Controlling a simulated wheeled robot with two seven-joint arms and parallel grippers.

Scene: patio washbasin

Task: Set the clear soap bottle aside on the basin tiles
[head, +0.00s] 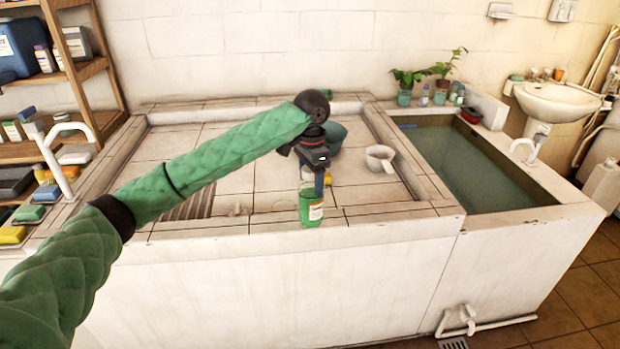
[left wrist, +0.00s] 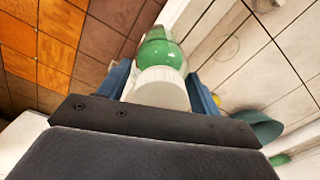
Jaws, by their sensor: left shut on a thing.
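The clear soap bottle (head: 311,208) holds green liquid and has a pale label. It is upright at the tiled front ledge of the basin (head: 400,214); I cannot tell whether its base touches the tiles. My left gripper (head: 318,180) points down and is shut on the bottle's top. In the left wrist view, the bottle's white cap (left wrist: 160,88) is between the blue fingers, with the green body (left wrist: 160,50) beyond it. My right gripper is not in view.
A teal bowl (head: 336,133) and a white dipper (head: 381,158) are on the tiles behind the gripper. A water-filled trough (head: 465,160) lies to the right, with potted plants (head: 405,85) behind it. Bare tiles (head: 355,196) are free around the bottle.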

